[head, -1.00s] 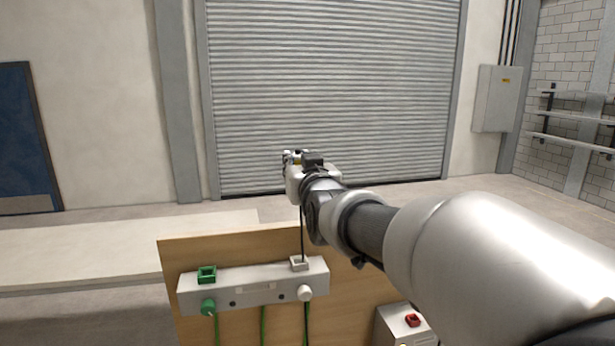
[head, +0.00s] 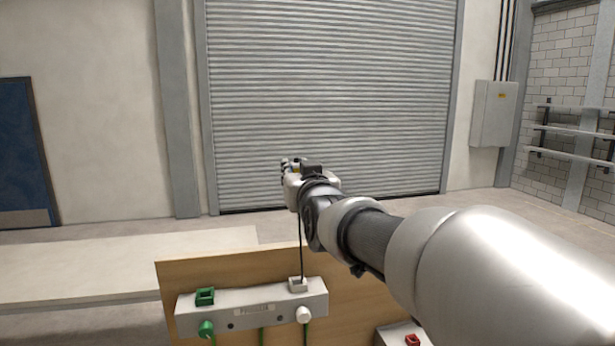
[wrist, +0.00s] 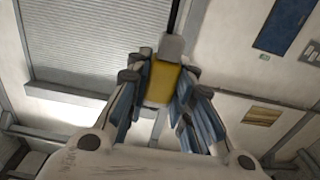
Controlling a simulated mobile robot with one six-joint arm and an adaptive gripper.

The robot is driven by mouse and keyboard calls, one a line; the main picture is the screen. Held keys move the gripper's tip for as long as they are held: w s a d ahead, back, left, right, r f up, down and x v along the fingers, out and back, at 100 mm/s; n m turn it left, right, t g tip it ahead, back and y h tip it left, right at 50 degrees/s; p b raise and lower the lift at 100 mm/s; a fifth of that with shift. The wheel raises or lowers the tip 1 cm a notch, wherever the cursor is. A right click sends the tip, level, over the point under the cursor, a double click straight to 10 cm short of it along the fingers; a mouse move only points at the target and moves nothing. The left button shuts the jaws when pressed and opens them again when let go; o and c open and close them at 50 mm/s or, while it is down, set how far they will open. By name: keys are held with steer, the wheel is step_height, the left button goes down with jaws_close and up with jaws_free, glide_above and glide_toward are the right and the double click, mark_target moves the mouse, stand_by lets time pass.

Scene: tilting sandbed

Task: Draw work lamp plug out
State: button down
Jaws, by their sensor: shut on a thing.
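My gripper (head: 290,166) is up in front of the roller shutter, above the socket strip. In the wrist view my gripper (wrist: 158,88) is shut on a yellow plug (wrist: 160,84) with a grey end. A black cable (wrist: 176,14) leaves that grey end. In the head view a thin dark cable (head: 301,245) hangs from near my gripper to the grey square socket (head: 298,285) on the strip (head: 255,309); I cannot tell whether it ends there or passes behind. A green square socket (head: 205,297) is at the strip's left. The plug is clear of both sockets.
The strip is on a wooden board (head: 215,271), with a green knob (head: 206,328) and a white knob (head: 303,314) on its front and green cables below. A box with a red switch (head: 412,340) is at lower right. A pale bench (head: 100,262) lies left. Air around my gripper is free.

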steer(key=shift+r, duration=0.2)
steer(key=shift+r+p, duration=0.4)
steer(key=shift+r, duration=0.25)
steer(key=shift+w, duration=0.1)
steer(key=p+x, duration=0.3)
steer(key=x, duration=0.5)
stand_by(0.5)
steer(key=shift+f, duration=0.1)
